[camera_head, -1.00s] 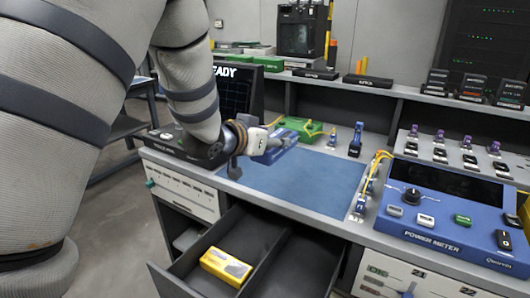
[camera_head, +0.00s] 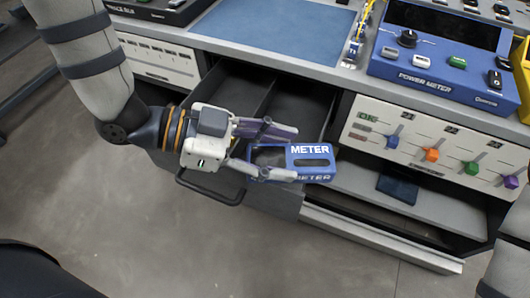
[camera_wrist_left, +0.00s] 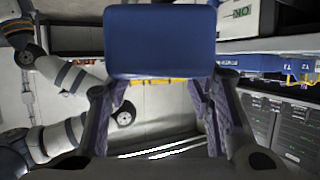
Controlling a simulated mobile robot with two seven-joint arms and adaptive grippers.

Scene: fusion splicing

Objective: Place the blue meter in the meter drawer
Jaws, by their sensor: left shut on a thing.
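The blue meter (camera_head: 312,158), labelled METER, is held by my left gripper (camera_head: 280,153) in the head view. The fingers lie along two sides of it. In the wrist view the meter (camera_wrist_left: 160,40) is a plain blue block between the fingertips. The open drawer (camera_head: 232,88) has two compartments split by a divider. The meter is in the air, in front of the right compartment as pictured, near the drawer's front panel (camera_head: 270,205). Its height above the drawer cannot be told. My arm hides part of the left compartment. My right gripper is out of view.
The blue power meter console (camera_head: 440,60) stands on the bench, right of the blue mat (camera_head: 275,28). A panel with coloured knobs (camera_head: 432,154) is below it. A dark blue item (camera_head: 397,188) lies on the low shelf. The floor (camera_head: 200,255) before the drawer is clear.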

